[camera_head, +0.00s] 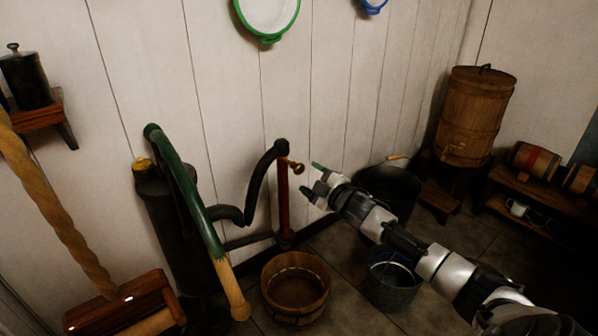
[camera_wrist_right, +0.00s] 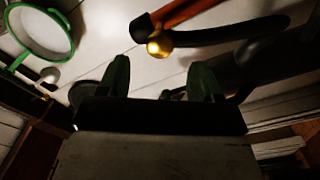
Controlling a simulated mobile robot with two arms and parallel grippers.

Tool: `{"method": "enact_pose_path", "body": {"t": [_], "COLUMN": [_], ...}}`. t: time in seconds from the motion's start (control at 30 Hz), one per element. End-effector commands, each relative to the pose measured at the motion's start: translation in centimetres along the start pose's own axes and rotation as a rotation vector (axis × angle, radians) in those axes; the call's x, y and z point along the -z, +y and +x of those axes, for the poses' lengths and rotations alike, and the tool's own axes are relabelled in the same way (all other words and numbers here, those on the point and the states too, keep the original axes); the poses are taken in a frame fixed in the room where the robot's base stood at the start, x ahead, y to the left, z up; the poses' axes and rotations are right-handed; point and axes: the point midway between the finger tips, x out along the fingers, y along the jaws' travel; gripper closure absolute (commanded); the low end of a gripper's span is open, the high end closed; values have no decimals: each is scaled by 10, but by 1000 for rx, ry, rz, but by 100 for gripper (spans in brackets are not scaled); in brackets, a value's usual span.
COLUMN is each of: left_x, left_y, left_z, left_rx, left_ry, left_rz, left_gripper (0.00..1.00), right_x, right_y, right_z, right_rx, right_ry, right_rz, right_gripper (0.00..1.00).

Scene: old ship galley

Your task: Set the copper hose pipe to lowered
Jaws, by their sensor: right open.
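The copper hose pipe (camera_head: 283,207) is a reddish-brown pipe standing upright beside the hand pump, near the wall. A black hose (camera_head: 258,170) curves over to its top, where a brass tip (camera_head: 297,169) points right. My right gripper (camera_head: 318,183) is open and empty, just right of the pipe and a little below the brass tip, apart from it. In the right wrist view, the green fingers (camera_wrist_right: 160,80) are spread; the red pipe (camera_wrist_right: 186,12) and brass tip (camera_wrist_right: 158,47) lie beyond them. My left gripper is out of view.
The pump has a dark cylinder (camera_head: 172,225) and a green lever (camera_head: 185,185) with a wooden handle. A wooden tub (camera_head: 296,312) stands on the floor below the pipe. A metal bucket (camera_head: 393,285) and a black pot (camera_head: 392,190) stand to the right.

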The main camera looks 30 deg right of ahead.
Motion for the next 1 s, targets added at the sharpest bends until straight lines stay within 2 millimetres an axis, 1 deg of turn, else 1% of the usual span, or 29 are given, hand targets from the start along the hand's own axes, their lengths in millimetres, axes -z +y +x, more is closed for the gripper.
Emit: {"method": "enact_pose_path", "body": {"t": [0.03,0.2,0.4,0.6,0.87,1.0], "left_x": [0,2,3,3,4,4], "left_y": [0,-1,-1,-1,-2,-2], "left_z": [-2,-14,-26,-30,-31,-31], "left_rx": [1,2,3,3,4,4], "left_ry": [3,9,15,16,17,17], "left_rz": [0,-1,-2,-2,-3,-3], "left_gripper": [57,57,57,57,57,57], "right_x": [0,0,0,0,0,0], "right_y": [1,0,0,0,0,0], "right_z": [9,33,53,61,61,61], "right_rx": [-4,-2,-1,-1,0,0], "right_ry": [1,1,0,1,0,0], "right_rz": [-1,0,1,1,0,0], "right_gripper": [35,35,35,35,35,56]}}
